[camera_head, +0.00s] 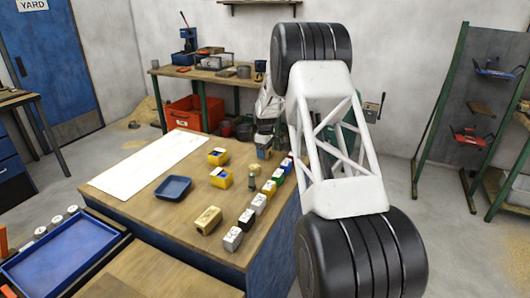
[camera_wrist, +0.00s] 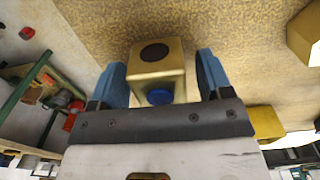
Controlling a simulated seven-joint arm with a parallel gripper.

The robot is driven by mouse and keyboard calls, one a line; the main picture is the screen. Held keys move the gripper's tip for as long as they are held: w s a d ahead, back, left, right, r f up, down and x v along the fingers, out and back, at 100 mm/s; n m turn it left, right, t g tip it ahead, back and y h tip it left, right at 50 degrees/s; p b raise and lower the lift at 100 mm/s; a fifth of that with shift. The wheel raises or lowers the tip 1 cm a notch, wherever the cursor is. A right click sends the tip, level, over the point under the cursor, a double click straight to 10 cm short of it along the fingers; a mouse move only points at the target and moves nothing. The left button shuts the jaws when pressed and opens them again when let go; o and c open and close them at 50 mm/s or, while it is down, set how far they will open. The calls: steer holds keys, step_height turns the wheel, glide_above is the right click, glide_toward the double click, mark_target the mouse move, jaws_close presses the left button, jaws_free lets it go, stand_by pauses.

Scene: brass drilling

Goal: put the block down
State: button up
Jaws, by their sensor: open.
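A brass-coloured block (camera_wrist: 157,58) with a dark round hole and a blue round spot lies between the two blue fingers of my gripper (camera_wrist: 161,66) in the wrist view. The jaws are open, with a visible gap on each side of the block. Whether the block rests on the wooden workbench (camera_head: 135,205) cannot be made out. In the head view my gripper (camera_head: 264,146) is low over the far right part of the bench, partly hidden by my own arm.
Two yellow blocks with blue tops (camera_head: 219,156) (camera_head: 221,179), a brass block (camera_head: 208,220), a blue tray (camera_head: 173,188) and a white sheet (camera_head: 145,165) lie on the bench. Several small coloured blocks (camera_head: 258,203) form a row along the right side.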

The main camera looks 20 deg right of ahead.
step_height(320, 180, up, 12)
stand_by(0.6)
stand_by(0.7)
steer(key=s+a+r+m, duration=0.1)
steer(key=s+a+r, duration=0.4)
steer(key=s, duration=0.5)
steer(key=s+a+r+m+t, duration=0.1)
steer(key=s+a+r+m, duration=0.15)
steer(key=s+r, duration=0.55)
steer(key=s+a+r+m, duration=0.1)
steer(key=s+a+r, duration=0.35)
steer(key=s, duration=0.75)
steer(key=s+a+f+m, duration=0.1)
steer(key=s+a+f, duration=0.1)
steer(key=s, duration=1)
steer(key=s+a+f+m+t, duration=0.1)
steer(key=s+a+f+m, duration=0.1)
steer(key=s, duration=1)
steer(key=s+a+f+m, duration=0.1)
steer(key=s+a+f, duration=0.1)
steer(key=s, duration=1)
steer(key=shift+s+a+f+m+t, duration=0.3)
steer(key=shift+s+a+f+m, duration=0.05)
steer(key=shift+s, duration=0.05)
